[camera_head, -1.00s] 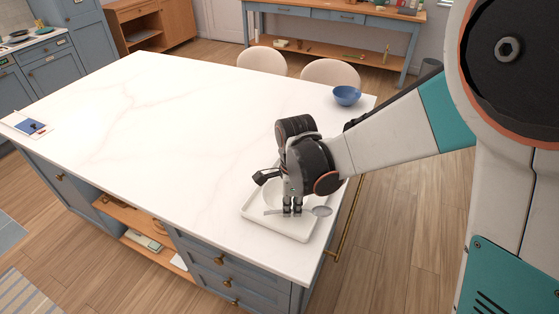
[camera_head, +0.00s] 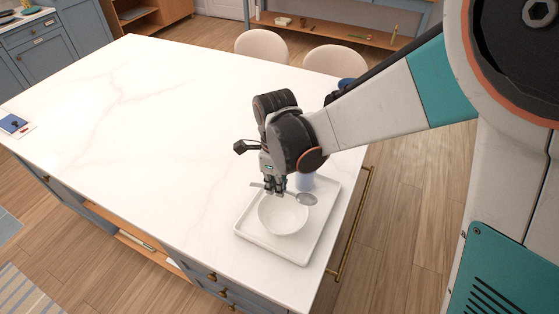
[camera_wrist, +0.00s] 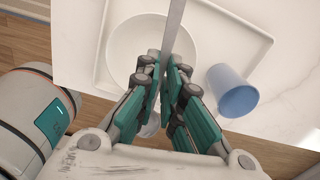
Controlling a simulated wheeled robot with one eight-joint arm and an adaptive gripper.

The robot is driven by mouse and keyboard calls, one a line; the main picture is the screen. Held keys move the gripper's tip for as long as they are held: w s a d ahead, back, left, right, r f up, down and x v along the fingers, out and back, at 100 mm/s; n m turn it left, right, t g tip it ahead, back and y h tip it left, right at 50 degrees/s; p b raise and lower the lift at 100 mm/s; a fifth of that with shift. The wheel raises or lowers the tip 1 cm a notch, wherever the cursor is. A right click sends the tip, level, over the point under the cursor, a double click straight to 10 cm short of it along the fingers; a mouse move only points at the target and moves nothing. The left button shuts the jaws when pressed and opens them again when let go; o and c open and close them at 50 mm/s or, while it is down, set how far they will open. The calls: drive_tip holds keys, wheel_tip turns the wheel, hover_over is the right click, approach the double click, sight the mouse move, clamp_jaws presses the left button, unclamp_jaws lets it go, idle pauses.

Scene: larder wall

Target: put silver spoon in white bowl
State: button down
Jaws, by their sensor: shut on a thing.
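My gripper (camera_head: 275,188) is shut on the silver spoon (camera_head: 307,199) and holds it above the far edge of the white bowl (camera_head: 284,218). The spoon lies roughly crosswise in the head view, its scoop to the right of the fingers. In the wrist view the fingers (camera_wrist: 168,76) grip the spoon's handle (camera_wrist: 175,24), which reaches across the white bowl (camera_wrist: 125,48). The scoop is partly hidden behind the fingers there. The bowl looks empty and stands upright on a white tray (camera_head: 302,259).
A blue cup (camera_head: 305,182) stands on the tray beside the bowl, close to my gripper; it also shows in the wrist view (camera_wrist: 232,92). A blue bowl (camera_head: 346,83) at the far counter edge is mostly hidden by my arm. The marble counter (camera_head: 150,130) to the left is largely clear.

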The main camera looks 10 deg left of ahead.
drive_tip(key=shift+s+f, duration=0.15)
drive_tip(key=shift+f, duration=0.2)
drive_tip(key=shift+f+b, duration=1.8)
drive_tip(key=shift+f, duration=0.75)
drive_tip(key=c, duration=1.7)
unclamp_jaws()
drive_tip(key=shift+o, duration=0.2)
drive_tip(key=shift+r, duration=0.15)
wheel_tip(320, 180, up, 7)
drive_tip(key=shift+r, duration=0.2)
